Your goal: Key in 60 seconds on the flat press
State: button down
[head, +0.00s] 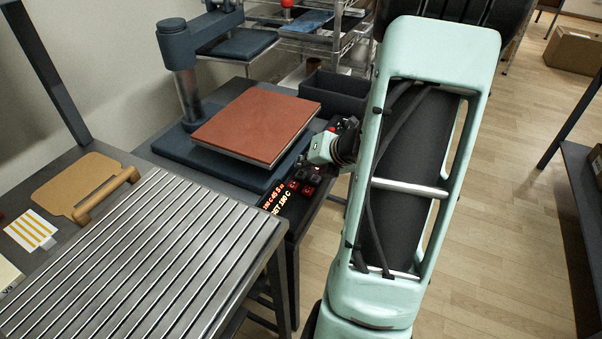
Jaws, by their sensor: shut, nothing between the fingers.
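The flat press has a dark blue base (228,171) with a red-brown pad (258,122) on its lower plate. Its upper plate (238,44) is swung away toward the back on a column (185,75). A control panel on its front edge has a lit display (273,199) with red-orange text reading something like "198 C 45 S" and "SET 198 C", too small to be sure. Dark keys with red marks (305,181) sit right of the display. My gripper (311,163) is shut and empty, close above the keys; contact cannot be told. My arm hides the area to the right.
A slatted metal table (138,262) stands in front of the press. A tan board with a handle (85,187) and a yellow-striped card (32,230) lie at left. A dark bin (333,92) stands behind the press. Wooden floor is open at right.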

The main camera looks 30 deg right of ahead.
aim_at(303, 175)
dwell(0.3)
jog(key=shift+f+b, duration=0.45)
jog(key=shift+b, duration=0.05)
jog(key=shift+f+b, duration=0.45)
dwell(0.5)
dwell(0.3)
jog(key=shift+r+p, duration=0.8)
jog(key=shift+r, duration=0.1)
jog(key=shift+r, duration=0.1)
notch_tip(303, 175, up, 5)
jog(key=p, duration=0.4)
jog(key=shift+p, duration=0.35)
